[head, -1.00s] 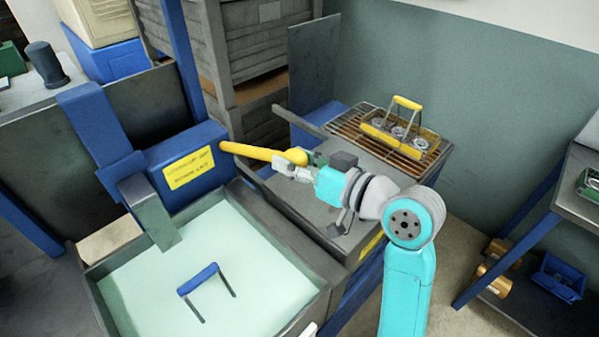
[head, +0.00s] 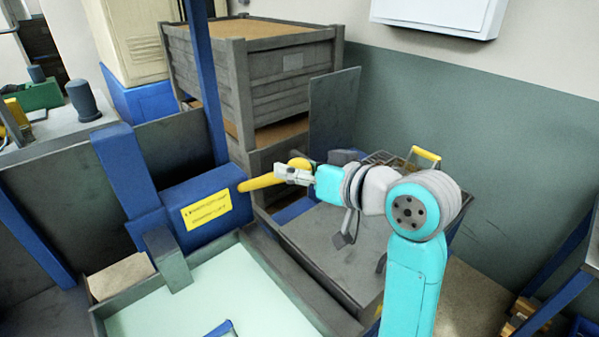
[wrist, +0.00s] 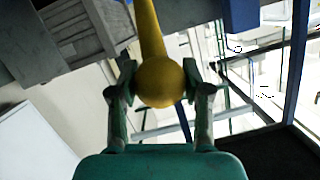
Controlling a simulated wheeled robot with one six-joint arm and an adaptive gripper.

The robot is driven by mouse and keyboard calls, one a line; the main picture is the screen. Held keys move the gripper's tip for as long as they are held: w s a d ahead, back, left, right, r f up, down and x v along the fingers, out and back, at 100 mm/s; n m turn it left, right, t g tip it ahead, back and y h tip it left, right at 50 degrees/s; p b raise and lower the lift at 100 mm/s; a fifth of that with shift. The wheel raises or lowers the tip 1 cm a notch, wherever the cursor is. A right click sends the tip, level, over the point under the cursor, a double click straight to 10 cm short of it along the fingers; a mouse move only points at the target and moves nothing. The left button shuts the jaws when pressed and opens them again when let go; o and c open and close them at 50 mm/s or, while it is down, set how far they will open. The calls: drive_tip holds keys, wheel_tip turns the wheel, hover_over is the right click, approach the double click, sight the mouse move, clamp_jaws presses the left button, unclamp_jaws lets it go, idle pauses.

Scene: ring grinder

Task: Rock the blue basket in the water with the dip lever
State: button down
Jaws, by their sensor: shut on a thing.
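The dip lever (head: 262,181) is a yellow bar with a round knob, coming out of a blue housing (head: 203,208) with a yellow label. It slopes up to the right. My gripper (head: 292,173) is shut on the lever at its knob end. In the wrist view the yellow knob (wrist: 160,83) sits between the two fingers of my gripper (wrist: 160,88). The blue basket shows only as part of its blue handle (head: 219,329) at the bottom edge of the head view, over the pale water (head: 200,302). The rest of the basket is out of frame.
The grey tank rim (head: 285,293) borders the water. A dark drain board (head: 335,250) lies right of it, below my arm. A rack with a yellow-handled basket (head: 425,155) is partly hidden behind my arm. Wooden crates (head: 285,80) stand behind the lever.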

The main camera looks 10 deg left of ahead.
drive_tip(key=c, duration=0.5)
unclamp_jaws()
drive_tip(key=shift+r, duration=0.2)
drive_tip(key=shift+d, duration=0.1)
drive_tip(key=v, duration=1.1)
drive_tip(key=shift+s+d+r, duration=0.1)
drive_tip(key=shift+s+d, duration=0.15)
drive_tip(key=shift+s, duration=0.05)
